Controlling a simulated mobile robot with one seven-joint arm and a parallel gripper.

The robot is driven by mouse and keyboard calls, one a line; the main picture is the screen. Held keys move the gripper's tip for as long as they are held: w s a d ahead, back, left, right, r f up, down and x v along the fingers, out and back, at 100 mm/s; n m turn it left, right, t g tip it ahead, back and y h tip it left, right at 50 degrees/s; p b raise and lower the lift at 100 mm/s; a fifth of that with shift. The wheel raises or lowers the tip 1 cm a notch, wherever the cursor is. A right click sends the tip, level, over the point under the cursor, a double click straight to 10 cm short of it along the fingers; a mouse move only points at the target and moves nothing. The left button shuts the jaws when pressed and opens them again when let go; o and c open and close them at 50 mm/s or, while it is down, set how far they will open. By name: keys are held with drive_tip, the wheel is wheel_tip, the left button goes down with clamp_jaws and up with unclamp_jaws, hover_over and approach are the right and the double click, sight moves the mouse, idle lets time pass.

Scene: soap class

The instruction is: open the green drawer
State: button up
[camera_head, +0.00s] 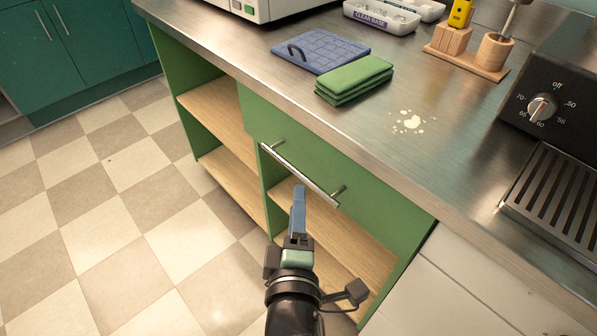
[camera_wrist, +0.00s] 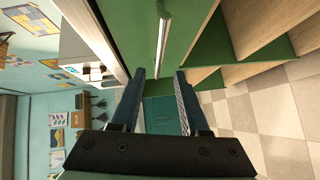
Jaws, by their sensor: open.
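The green drawer (camera_head: 370,208) is set under the metal counter and its front looks flush with the cabinet, so it appears shut. Its long silver bar handle (camera_head: 297,172) runs across the front. My gripper (camera_head: 299,195) is open, just in front of and slightly below the middle of the handle. In the wrist view the two fingers of my gripper (camera_wrist: 160,75) are spread apart with nothing between them. The handle (camera_wrist: 162,38) lies ahead, lined up with the gap between the fingertips. The drawer front (camera_wrist: 137,22) shows behind it. The drawer's inside is hidden.
Open wooden shelves (camera_head: 225,105) lie left of the drawer and below it. The counter (camera_head: 410,165) overhangs the drawer, bearing a green folded cloth stack (camera_head: 353,82), a blue cloth (camera_head: 320,50) and a pale spill (camera_head: 412,121). The checkered floor (camera_head: 130,190) is clear at left.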

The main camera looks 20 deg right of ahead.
sight(298, 171)
drive_tip(key=b+x, duration=0.1)
drive_tip(key=x, duration=0.7)
drive_tip(key=shift+w+d+b, duration=0.2)
drive_tip(key=shift+w+b, duration=0.1)
drive_tip(key=shift+b, duration=0.05)
clamp_jaws()
idle(1.0)
